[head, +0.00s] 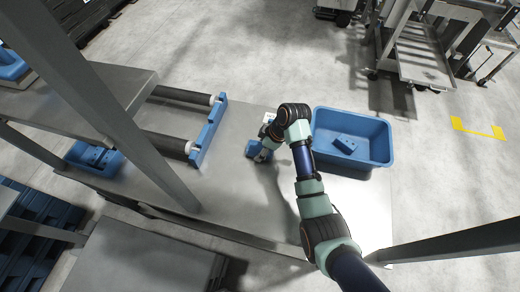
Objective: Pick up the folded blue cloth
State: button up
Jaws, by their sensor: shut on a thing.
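My gripper (263,152) is over the steel table, left of the blue tub, and its fingers are partly hidden by my wrist. It is shut on the folded blue cloth (252,147), a small blue piece showing at the gripper's left side. I cannot tell whether the cloth touches the table or is slightly raised.
A blue tub (378,158) stands on the table's right part with a small blue item (345,143) in it. A blue rail (209,131) with dark rollers lies to the left. A slanting grey post (110,95) crosses the left side. Bare table (240,205) lies in front.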

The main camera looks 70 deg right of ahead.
jog(key=shift+c, duration=0.4)
notch_tip(320, 180, up, 20)
jog(key=p, duration=0.9)
